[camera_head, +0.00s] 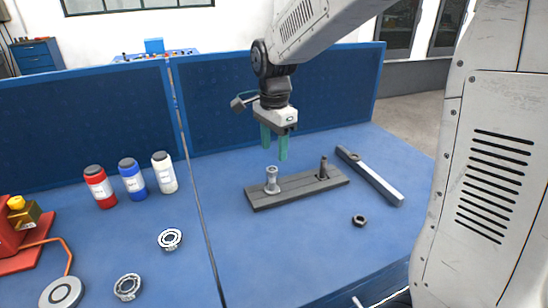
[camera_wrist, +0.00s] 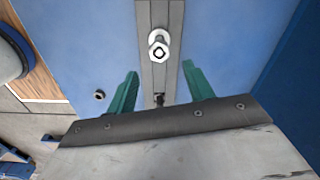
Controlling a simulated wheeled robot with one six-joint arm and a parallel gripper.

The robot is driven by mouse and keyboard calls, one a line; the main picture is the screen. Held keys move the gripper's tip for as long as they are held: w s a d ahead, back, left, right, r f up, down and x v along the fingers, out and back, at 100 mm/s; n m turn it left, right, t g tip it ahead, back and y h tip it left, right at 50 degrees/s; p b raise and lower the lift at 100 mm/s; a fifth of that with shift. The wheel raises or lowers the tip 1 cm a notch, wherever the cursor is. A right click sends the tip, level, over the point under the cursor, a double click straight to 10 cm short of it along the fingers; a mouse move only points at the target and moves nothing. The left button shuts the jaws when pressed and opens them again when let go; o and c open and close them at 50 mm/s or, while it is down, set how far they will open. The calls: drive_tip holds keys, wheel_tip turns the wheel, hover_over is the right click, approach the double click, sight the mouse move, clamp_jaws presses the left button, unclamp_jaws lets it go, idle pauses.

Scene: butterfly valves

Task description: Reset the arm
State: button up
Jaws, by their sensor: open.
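My gripper (camera_head: 274,146) is open and empty above the blue table, over the back of a dark grey base plate (camera_head: 300,194). Its two green fingers also show in the wrist view (camera_wrist: 160,82), spread apart on both sides of the plate. A light metal valve fitting (camera_head: 272,180) stands upright on the left part of the plate. It shows from above in the wrist view (camera_wrist: 159,46). A thin dark post (camera_head: 323,167) stands at the plate's right end. In the wrist view its top is partly hidden near my gripper's edge. The fingers touch nothing that I can see.
A long metal bar (camera_head: 370,177) and a dark nut (camera_head: 359,221) lie to the right. Two ring bearings (camera_head: 170,239) (camera_head: 128,287) lie at the front left. Red, blue and white bottles (camera_head: 132,179) stand at left. Blue panels (camera_head: 325,95) close the back.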

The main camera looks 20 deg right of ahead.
drive_tip(key=s+d+r+n, duration=0.1)
drive_tip(key=s+n, duration=0.6)
drive_tip(key=s, duration=0.7)
drive_tip(key=s+d+r+n+t, duration=0.1)
drive_tip(key=s+r+n, duration=0.2)
drive_tip(key=s+n, duration=0.5)
drive_tip(key=shift+s+d, duration=0.3)
drive_tip(key=shift+s, duration=2.75)
drive_tip(key=shift+r, duration=0.1)
